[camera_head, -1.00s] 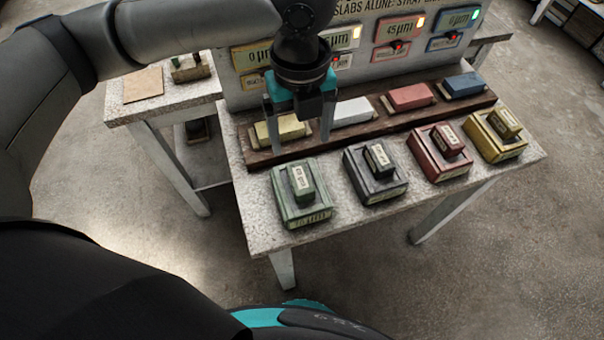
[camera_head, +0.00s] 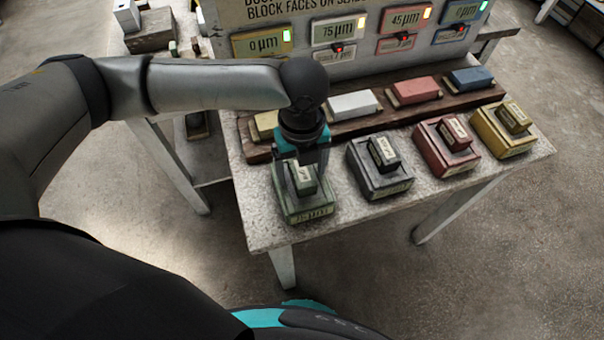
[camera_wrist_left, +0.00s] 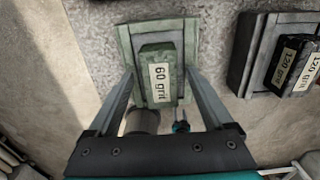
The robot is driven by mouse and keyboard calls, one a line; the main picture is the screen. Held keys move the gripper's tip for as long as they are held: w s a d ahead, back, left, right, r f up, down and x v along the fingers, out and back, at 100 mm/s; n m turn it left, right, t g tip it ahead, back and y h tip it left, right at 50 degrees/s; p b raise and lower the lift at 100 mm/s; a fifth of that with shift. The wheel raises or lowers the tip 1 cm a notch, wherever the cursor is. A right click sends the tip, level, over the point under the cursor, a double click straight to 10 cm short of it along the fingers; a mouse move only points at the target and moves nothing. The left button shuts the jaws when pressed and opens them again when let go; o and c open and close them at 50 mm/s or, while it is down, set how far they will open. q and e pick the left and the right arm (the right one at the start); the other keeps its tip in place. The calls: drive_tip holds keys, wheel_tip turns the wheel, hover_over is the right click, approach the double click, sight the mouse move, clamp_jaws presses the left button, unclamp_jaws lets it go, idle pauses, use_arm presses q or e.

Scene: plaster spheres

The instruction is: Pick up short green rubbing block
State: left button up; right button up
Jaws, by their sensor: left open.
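The short green rubbing block (camera_head: 305,182) sits on a larger green slab (camera_head: 307,210) at the left front of the stone table. In the left wrist view the green block (camera_wrist_left: 158,75) carries a "60 grit" label, on top of the green slab (camera_wrist_left: 188,38). My left gripper (camera_head: 302,172) is above the block, pointing down. In the left wrist view my left gripper (camera_wrist_left: 160,80) is open, with one finger on each side of the block and visible gaps. I cannot tell how far down the fingertips reach. My right gripper is not in view.
A black block on a dark slab (camera_head: 391,186), a red pair (camera_head: 464,163) and a yellow pair (camera_head: 518,148) stand to the right. A wooden rack behind holds yellow, white (camera_head: 352,104), red (camera_head: 415,89) and blue (camera_head: 472,77) blocks. A sign panel (camera_head: 345,60) rises at the back.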

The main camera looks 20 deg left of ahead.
use_arm(q)
drive_tip(key=shift+f, duration=0.35)
clamp_jaws()
idle(0.4)
drive_tip(key=shift+r, duration=0.1)
